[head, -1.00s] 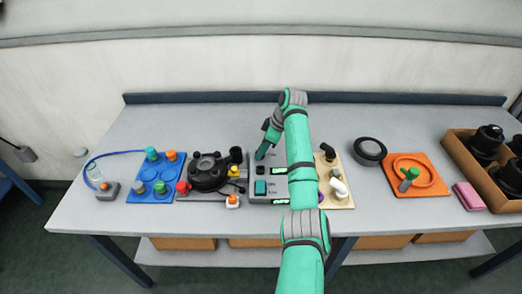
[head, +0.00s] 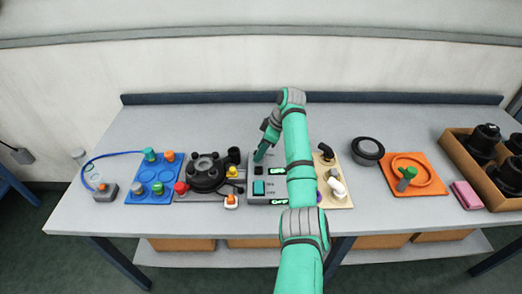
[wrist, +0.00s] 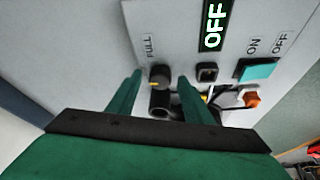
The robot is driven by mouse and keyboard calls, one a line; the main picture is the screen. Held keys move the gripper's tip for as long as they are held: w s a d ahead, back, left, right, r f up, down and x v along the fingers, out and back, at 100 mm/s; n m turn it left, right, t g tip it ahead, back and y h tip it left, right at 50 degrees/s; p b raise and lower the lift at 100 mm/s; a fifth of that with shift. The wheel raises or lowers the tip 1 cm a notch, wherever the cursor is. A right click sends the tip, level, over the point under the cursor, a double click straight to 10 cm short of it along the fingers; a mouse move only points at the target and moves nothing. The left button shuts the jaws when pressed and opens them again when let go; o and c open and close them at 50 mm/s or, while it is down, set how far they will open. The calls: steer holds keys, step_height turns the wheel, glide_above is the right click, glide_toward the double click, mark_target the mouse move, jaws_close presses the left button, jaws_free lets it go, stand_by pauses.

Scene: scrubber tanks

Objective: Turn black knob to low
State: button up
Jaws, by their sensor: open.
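The black knob (wrist: 159,74) is on the grey control panel (wrist: 90,45), beside the printed word FULL, in the wrist view. A small yellow mark shows on the knob's near edge. My gripper (wrist: 160,80) is open, with one green finger on each side of the knob. I cannot tell whether either finger touches it. In the head view my gripper (head: 261,155) points down at the upper left of the panel (head: 256,184), and the knob cannot be made out there. No "low" label is readable.
A teal switch (wrist: 258,70) marked ON and OFF and a lit OFF display (wrist: 214,22) are on the panel. The black round apparatus (head: 207,172) stands close on the left. A cream board (head: 335,198) with fittings lies right of my arm. The back of the table is clear.

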steer(key=v, duration=1)
steer(key=shift+d+r, duration=0.3)
